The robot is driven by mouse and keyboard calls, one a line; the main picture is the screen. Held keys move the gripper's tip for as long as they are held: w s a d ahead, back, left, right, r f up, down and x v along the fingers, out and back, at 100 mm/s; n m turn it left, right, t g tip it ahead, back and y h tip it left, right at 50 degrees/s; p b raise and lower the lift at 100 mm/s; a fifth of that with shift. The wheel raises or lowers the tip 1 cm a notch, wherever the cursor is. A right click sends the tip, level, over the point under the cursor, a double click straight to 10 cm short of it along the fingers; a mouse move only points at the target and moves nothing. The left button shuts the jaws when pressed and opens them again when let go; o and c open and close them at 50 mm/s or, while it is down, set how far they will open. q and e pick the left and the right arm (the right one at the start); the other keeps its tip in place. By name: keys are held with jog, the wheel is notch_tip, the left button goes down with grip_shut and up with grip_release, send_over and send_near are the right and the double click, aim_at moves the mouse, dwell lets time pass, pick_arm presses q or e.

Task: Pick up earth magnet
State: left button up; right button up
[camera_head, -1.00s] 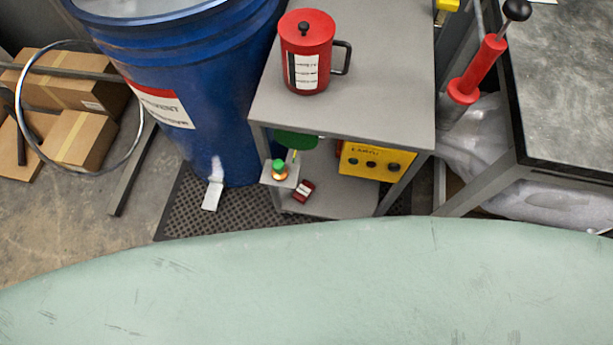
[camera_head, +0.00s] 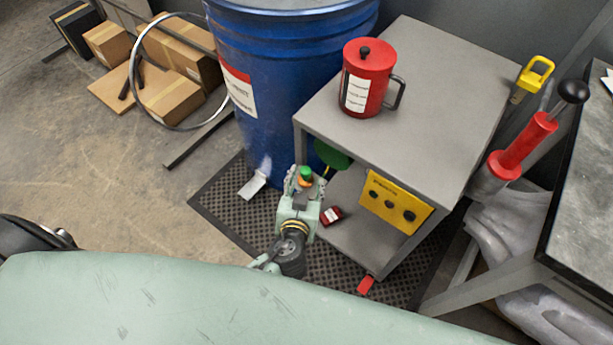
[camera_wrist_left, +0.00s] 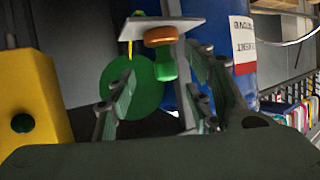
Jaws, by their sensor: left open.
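What looks like the earth magnet (camera_head: 305,174), a green knob on a copper-orange base, sits at the front-left of the grey cart. In the left wrist view, the magnet (camera_wrist_left: 165,65) hangs upside down in the picture, its base against a pale plate (camera_wrist_left: 160,26). My left gripper (camera_head: 303,186) reaches to it from the front. In the wrist view, the open left fingers (camera_wrist_left: 164,82) stand on either side of the green knob, with gaps visible; I see no clear contact. My right gripper is not in view.
A green disc (camera_head: 331,155) is just behind the magnet. The grey cart (camera_head: 440,80) carries a red can (camera_head: 367,85) on top and a yellow box (camera_head: 395,203) below. A blue drum (camera_head: 280,80) stands left. A small red block (camera_head: 331,215) lies on the lower shelf.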

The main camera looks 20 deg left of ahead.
aim_at(308, 177)
pick_arm(q)
jog(key=x, duration=0.3)
jog(key=shift+w+f, duration=0.2)
jog(key=shift+w, duration=0.1)
jog(key=shift+d, duration=0.1)
grip_shut()
